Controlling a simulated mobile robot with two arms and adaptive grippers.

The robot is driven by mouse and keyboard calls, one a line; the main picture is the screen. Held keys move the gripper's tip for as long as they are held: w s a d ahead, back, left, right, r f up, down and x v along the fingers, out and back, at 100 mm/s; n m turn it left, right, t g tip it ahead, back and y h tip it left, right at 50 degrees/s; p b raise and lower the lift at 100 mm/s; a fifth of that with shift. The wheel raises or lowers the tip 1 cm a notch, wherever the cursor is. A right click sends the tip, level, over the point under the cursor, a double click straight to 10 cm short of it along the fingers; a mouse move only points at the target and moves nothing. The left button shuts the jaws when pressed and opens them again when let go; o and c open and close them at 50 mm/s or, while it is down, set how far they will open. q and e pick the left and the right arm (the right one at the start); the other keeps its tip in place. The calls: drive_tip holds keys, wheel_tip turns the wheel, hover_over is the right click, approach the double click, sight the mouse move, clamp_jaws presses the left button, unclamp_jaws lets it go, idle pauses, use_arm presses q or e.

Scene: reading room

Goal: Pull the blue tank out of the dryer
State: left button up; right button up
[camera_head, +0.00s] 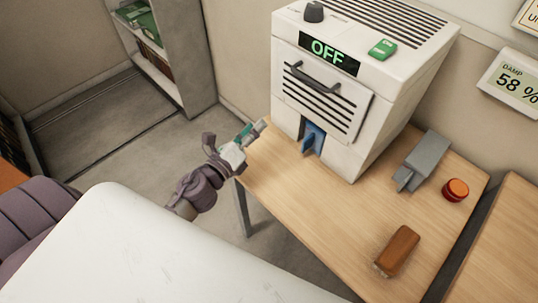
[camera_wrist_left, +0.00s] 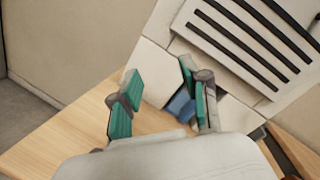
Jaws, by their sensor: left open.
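The white dryer (camera_head: 362,130) stands on the wooden table with its display reading OFF; it also fills the upper right of the left wrist view (camera_wrist_left: 205,55). The blue tank (camera_head: 313,138) sits in a slot low on the dryer's front, with its front part showing. In the left wrist view the blue tank (camera_wrist_left: 181,104) is partly hidden behind a finger. My left gripper (camera_head: 254,131) is open and empty, to the left of the tank and apart from it. In the left wrist view its green-padded fingers (camera_wrist_left: 160,92) are spread. My right gripper is not in view.
On the wooden table (camera_head: 300,207) are a grey block-like object (camera_head: 424,161), an orange-red round puck (camera_head: 455,190) and a brown brush-like object (camera_head: 397,250). A wall display (camera_head: 515,82) reads DAMP 58 %. The tabletop before the dryer is clear.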

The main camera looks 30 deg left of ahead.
use_arm(q)
drive_tip(key=d+f+m+g+h, duration=0.1)
drive_tip(key=d+m+h, duration=0.1)
drive_tip(key=m+h, duration=0.35)
drive_tip(key=m+g+h, duration=0.2)
drive_tip(key=m+g, duration=0.2)
drive_tip(key=m, duration=0.6)
approach(302, 145)
drive_tip(key=shift+w+a+f, duration=0.2)
drive_tip(key=shift+w+f, duration=0.05)
drive_tip(key=shift+f, duration=0.15)
drive_tip(key=shift+w+d, duration=0.35)
drive_tip(key=shift+w, duration=0.1)
drive_tip(key=shift+x, duration=4.5)
drive_tip(key=shift+f, duration=0.1)
clamp_jaws()
drive_tip(key=shift+s, duration=0.2)
